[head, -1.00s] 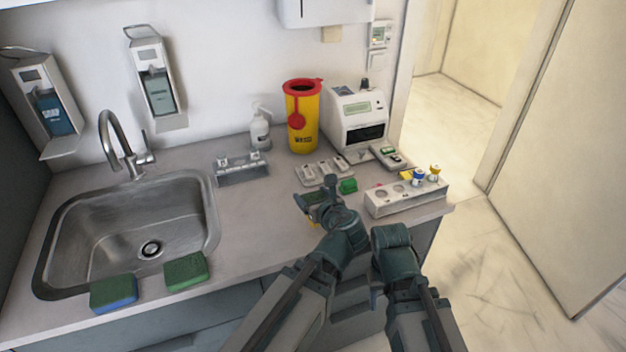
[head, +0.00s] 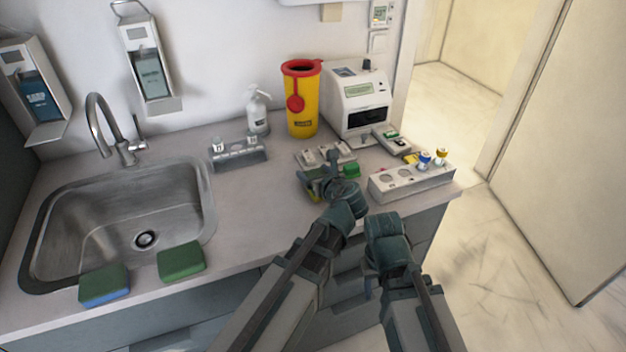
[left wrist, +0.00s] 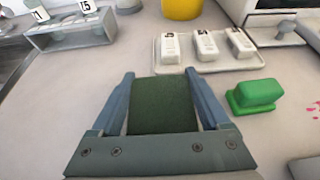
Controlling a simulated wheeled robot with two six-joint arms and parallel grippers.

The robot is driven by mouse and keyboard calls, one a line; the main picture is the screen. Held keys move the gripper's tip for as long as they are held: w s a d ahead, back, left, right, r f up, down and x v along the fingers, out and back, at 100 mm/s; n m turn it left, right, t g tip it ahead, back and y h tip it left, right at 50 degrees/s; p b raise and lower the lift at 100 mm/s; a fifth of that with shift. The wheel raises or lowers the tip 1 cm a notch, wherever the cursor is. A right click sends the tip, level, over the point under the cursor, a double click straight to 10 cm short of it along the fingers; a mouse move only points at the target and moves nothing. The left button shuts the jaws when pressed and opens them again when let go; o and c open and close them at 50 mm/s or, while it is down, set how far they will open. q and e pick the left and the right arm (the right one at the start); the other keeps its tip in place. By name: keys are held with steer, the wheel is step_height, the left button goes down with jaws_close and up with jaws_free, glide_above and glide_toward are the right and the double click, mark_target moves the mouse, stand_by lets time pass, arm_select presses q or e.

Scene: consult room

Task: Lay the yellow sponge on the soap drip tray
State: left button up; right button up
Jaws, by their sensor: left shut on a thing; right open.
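My left gripper (head: 318,182) is shut on a sponge with a dark green top (left wrist: 163,105). A yellow side of this yellow sponge (head: 314,194) shows in the head view. It is over the counter, left of a small green block (head: 351,171); I cannot tell if it touches the counter. The left wall dispenser, with a dark blue bottle, has a grey drip tray (head: 46,134) under it, bare. A second dispenser has a similar tray (head: 160,109); its label is unreadable. My right arm is at the counter's front; its fingers are hidden.
A sink (head: 120,225) with tap (head: 100,125) lies below the dispensers. A blue-green sponge (head: 104,286) and a green one (head: 181,262) lie at its front edge. A pump bottle (head: 258,112), yellow bin (head: 302,110), small rack (head: 240,155) and white tube block (head: 410,182) stand on the counter.

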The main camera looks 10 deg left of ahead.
arm_select(q)
steer(key=shift+w+a+f, duration=0.1)
steer(key=shift+a+f, duration=0.05)
steer(key=o, duration=0.8)
steer(key=shift+f, duration=0.15)
steer(key=o, duration=0.3)
steer(key=shift+o, duration=0.2)
